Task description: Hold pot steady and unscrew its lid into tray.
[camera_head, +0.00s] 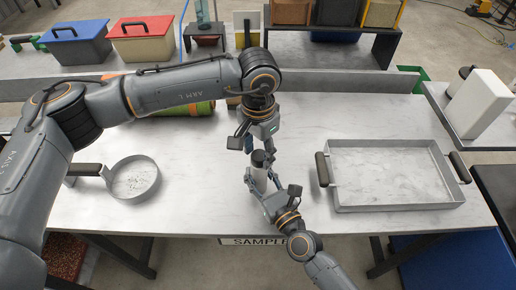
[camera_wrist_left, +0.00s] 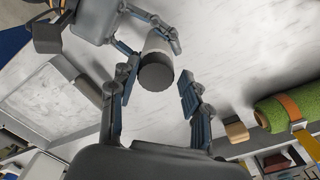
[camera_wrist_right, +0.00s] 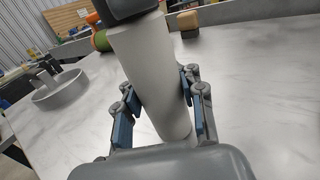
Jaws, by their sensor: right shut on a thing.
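The pot (camera_head: 260,181) is a pale grey cylinder standing upright near the table's front middle, with its dark round lid (camera_head: 259,158) on top. My right gripper (camera_wrist_right: 160,95) is shut on the pot's body, one finger on each side. My left gripper (camera_wrist_left: 158,92) is open above the lid, its fingers spread either side with a gap to the lid in the left wrist view. The lid's dark top faces that camera (camera_wrist_left: 156,74). The tray (camera_head: 400,207) is a shallow metal one with dark handles at the table's right; it is empty.
A round metal pan or sieve (camera_head: 135,178) lies at the left. A green and orange roll (camera_head: 190,109) lies at the back behind my left arm. A small wooden block (camera_wrist_left: 236,131) shows in the left wrist view. Bare tabletop lies between pot and tray.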

